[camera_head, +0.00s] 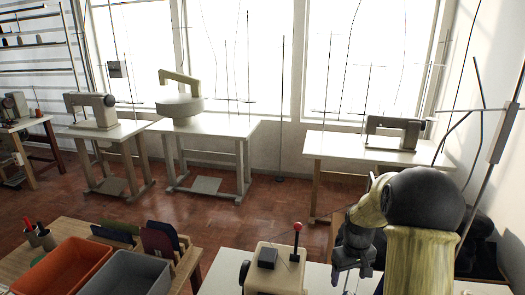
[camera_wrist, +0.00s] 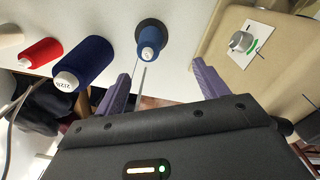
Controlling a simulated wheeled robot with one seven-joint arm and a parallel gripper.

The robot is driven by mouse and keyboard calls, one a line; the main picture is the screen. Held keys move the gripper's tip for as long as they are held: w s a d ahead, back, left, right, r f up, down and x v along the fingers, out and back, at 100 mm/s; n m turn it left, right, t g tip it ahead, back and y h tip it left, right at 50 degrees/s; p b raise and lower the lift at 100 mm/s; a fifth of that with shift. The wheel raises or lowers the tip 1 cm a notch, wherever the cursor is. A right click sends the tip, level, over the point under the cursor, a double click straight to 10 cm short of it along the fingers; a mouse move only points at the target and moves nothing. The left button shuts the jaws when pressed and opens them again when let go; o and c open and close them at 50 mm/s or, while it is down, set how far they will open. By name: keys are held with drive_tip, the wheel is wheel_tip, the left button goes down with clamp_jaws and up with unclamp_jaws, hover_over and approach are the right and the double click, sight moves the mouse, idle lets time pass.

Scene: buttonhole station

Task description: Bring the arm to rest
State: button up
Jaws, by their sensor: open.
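My gripper (camera_wrist: 162,70) shows in the wrist view with its two purple fingers spread apart and nothing held between them. A small blue thread spool (camera_wrist: 150,40) on a dark round base lies beyond the gap between the fingertips, apart from them. In the head view my arm reaches in at the lower right, and my gripper (camera_head: 356,250) hangs beside the beige machine (camera_head: 262,283). Its fingertips are hard to make out there. The beige machine body (camera_wrist: 215,50) also shows in the wrist view, to the right of my fingers.
A large dark blue spool (camera_wrist: 85,62) and a red spool (camera_wrist: 40,52) stand left of my fingers. An orange bin (camera_head: 62,265) and a grey bin (camera_head: 135,272) sit at lower left. Open floor (camera_head: 200,218) lies behind.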

drive_tip(key=s+a+r+m+t+p, duration=0.1)
drive_tip(key=s+a+r, duration=0.3)
drive_tip(key=s+a, duration=0.2)
drive_tip(key=s+a+r+m+t+p, duration=0.1)
drive_tip(key=s+a+r, duration=0.4)
drive_tip(key=s, duration=0.6)
drive_tip(key=shift+s+a+p, duration=0.2)
drive_tip(key=shift+a+p, duration=0.3)
drive_tip(key=shift+a, duration=0.35)
